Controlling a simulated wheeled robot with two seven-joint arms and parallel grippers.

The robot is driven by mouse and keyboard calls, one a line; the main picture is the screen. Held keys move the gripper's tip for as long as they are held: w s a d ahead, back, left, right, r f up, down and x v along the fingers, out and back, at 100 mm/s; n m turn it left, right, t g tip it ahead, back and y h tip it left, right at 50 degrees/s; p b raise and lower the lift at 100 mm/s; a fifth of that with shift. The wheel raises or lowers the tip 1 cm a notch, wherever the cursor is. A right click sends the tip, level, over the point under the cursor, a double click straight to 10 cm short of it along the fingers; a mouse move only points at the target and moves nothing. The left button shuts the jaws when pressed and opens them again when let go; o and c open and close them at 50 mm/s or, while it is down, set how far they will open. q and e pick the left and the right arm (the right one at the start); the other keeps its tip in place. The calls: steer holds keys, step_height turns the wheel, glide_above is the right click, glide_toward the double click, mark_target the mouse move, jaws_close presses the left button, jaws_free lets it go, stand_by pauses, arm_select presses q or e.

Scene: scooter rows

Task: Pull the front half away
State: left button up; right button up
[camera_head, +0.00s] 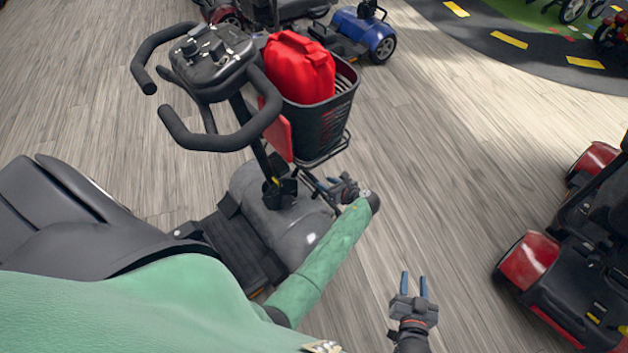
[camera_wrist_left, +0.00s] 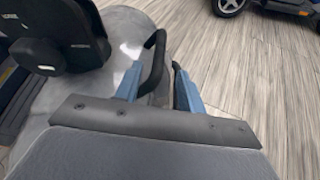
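The grey scooter's front half (camera_head: 285,225) has a tall tiller with a black looped handlebar (camera_head: 215,85). My left gripper (camera_head: 328,188) is at the front of its grey cowl, below the basket. In the left wrist view, its two blue fingers (camera_wrist_left: 160,88) stand apart, with a black looped bar (camera_wrist_left: 157,62) on the scooter rising between them. The bar looks close to the left finger; I cannot tell whether they touch. My right gripper (camera_head: 414,285) is open and empty over the floor, right of the scooter.
A black basket (camera_head: 318,120) on the tiller holds a red canister (camera_head: 298,68). The black seat (camera_head: 60,220) is at left. A red scooter (camera_head: 530,262) stands at right, a blue one (camera_head: 362,35) at the back. The wooden floor between is clear.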

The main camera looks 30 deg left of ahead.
arm_select(q)
steer(key=shift+w+a, duration=0.15)
steer(key=b+x, duration=0.1)
steer(key=x, duration=0.6)
steer(key=shift+a+f, duration=0.15)
steer(key=shift+a, duration=0.05)
arm_select(e)
step_height(320, 180, up, 15)
steer(key=w+t+y, duration=0.1)
steer(key=w+t, duration=0.1)
steer(key=t, duration=0.3)
steer(key=shift+w+d+r+t, duration=0.15)
steer(key=shift+w+r+t, duration=0.05)
steer(key=shift+t, duration=0.1)
arm_select(q)
jaws_close()
